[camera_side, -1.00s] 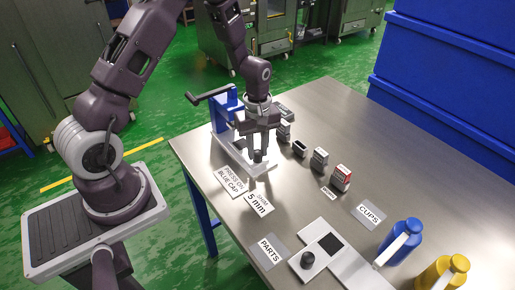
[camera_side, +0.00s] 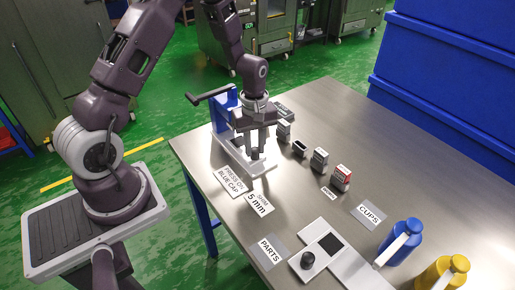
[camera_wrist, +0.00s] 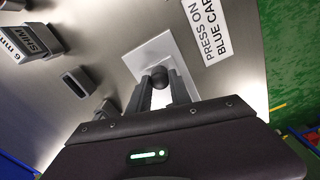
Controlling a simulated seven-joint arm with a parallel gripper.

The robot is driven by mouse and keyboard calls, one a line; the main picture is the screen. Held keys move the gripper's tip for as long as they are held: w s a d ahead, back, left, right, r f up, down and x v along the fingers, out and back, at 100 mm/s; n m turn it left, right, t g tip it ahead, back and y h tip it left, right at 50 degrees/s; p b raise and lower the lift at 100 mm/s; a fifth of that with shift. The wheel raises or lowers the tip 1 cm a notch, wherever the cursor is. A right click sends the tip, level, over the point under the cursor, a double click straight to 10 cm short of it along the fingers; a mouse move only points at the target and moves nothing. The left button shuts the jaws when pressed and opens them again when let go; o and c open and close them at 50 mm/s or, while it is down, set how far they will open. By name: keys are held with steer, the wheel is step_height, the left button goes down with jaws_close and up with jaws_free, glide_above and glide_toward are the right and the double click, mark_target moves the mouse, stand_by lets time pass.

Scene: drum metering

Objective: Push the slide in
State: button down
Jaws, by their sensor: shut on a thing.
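In the side view the pale base (camera_side: 262,168) of the blue press (camera_side: 222,112) shows below my gripper (camera_side: 256,150).
Several small shim blocks (camera_side: 320,160) stand in a row to the right of the press. A "PRESS ON BLUE CAP" card (camera_side: 232,180) lies in front.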

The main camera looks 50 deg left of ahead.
steer(key=shift+a, duration=1.45)
steer(key=c, duration=1.2)
jaws_free()
steer(key=shift+d, duration=0.1)
step_height(320, 180, up, 7)
steer(key=shift+r, duration=0.1)
